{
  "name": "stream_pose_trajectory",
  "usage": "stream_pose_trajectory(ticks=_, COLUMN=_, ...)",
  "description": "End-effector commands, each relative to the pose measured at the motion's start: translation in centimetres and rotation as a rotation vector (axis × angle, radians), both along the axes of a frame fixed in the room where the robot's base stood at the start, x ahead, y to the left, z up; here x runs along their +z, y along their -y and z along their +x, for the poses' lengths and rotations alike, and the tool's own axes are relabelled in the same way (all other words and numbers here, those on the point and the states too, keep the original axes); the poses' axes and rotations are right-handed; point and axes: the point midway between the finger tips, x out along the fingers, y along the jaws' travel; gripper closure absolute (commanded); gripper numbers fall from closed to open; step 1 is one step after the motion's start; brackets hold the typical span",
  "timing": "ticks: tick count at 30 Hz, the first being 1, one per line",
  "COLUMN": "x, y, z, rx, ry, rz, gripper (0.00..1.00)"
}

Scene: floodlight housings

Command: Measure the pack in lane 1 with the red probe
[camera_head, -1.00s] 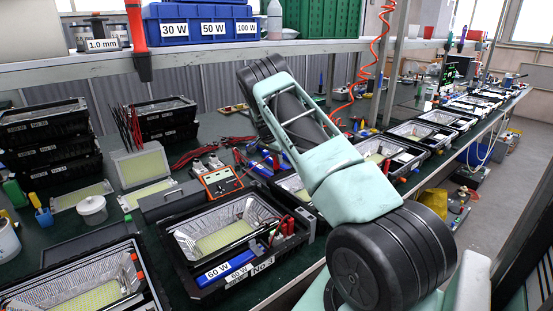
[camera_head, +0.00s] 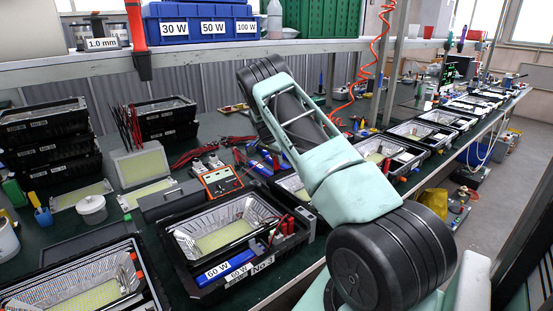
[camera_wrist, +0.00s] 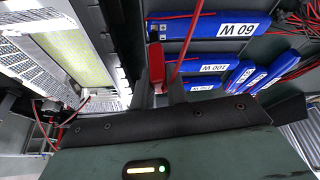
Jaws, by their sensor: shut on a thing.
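The red probe (camera_wrist: 157,66) stands near the middle of the wrist view, its red lead running up and to the right. My gripper (camera_wrist: 162,92) is shut on it, though the fingers show only partly. Blue packs with white labels lie beyond and to the right: a 60 W pack (camera_wrist: 205,27) at the top, a pack labelled W (camera_wrist: 205,69) under it, and several more at the right. I cannot tell which is lane 1, or whether the probe tip touches a pack. In the head view the gripper is hidden; the multimeter (camera_head: 221,183) stands on the bench.
An open floodlight housing (camera_head: 190,285) with a 60 W pack (camera_head: 228,268) stands at the bench front. Stacked dark housings (camera_head: 50,150) stand at left. A shelf with blue bins (camera_head: 200,30) crosses above. In the wrist view a housing with a yellow panel (camera_wrist: 80,55) is close at left.

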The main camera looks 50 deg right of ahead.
Motion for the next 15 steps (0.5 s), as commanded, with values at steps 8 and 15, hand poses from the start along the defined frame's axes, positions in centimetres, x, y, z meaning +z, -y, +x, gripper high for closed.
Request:
stream_pose_trajectory(ticks=8, x=-0.35, y=0.01, z=0.01, rx=0.000, ry=0.000, rz=0.000, gripper=1.00)
stream_pose_trajectory(ticks=15, x=-0.62, y=0.01, z=0.01, rx=0.000, ry=0.000, rz=0.000, gripper=1.00)
